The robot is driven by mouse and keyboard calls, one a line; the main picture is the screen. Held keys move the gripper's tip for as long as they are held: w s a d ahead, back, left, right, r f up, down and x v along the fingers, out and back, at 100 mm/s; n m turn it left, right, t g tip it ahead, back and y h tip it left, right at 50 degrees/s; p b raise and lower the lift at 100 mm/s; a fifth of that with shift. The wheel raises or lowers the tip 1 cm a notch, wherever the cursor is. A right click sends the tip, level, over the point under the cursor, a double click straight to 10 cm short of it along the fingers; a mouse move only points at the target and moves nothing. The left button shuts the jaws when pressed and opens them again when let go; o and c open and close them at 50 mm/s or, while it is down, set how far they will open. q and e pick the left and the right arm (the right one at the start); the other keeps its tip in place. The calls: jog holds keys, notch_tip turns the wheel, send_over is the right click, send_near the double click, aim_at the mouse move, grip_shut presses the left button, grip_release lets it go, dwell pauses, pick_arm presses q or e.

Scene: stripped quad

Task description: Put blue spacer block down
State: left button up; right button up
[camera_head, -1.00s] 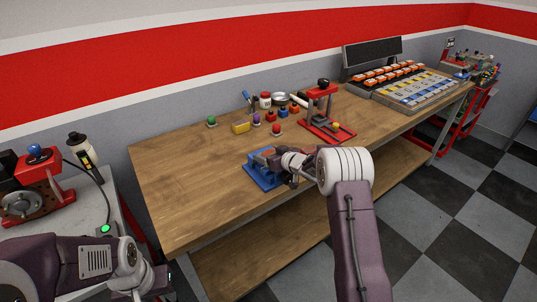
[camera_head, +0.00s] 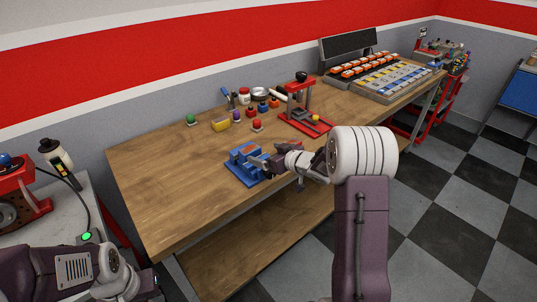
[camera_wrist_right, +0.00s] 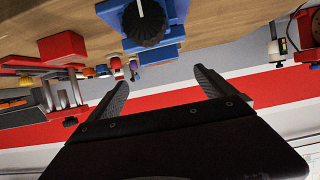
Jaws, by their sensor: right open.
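A blue vise-like fixture (camera_head: 240,172) stands near the front edge of the workbench. It also shows upside down at the top of the right wrist view (camera_wrist_right: 113,18), with a black round knob on it. My right gripper (camera_head: 266,162) is beside the fixture on its right; its jaws (camera_wrist_right: 161,78) are apart with nothing between them. I cannot make out a separate blue spacer block for certain; the fixture's top is partly hidden by my gripper. My left arm is at the lower left, its gripper mostly cut off.
The wooden workbench (camera_head: 165,185) is clear to the left of the fixture. A rack of orange, yellow and blue parts (camera_head: 390,82) is at the far right.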

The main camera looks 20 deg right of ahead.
jog(key=shift+s+d+r, duration=0.15)
jog(key=shift+s+r, duration=0.05)
jog(key=shift+s, duration=0.25)
jog(key=s+a+f+m+g+h, duration=0.1)
jog(key=s+a+f+g, duration=0.1)
jog(key=s, duration=0.8)
jog(key=s+a+f+m+g+h, duration=0.1)
jog(key=s+f+g, duration=0.3)
jog(key=s, duration=0.6)
jog(key=s+a+f+m+g+h, duration=0.2)
jog(key=s+a+f+g, duration=0.1)
jog(key=s, duration=0.7)
jog(key=f+g, duration=0.1)
jog(key=g, duration=0.1)
jog(key=shift+g, duration=0.3)
jog(key=shift+s+r, duration=0.1)
jog(key=shift+r, duration=0.05)
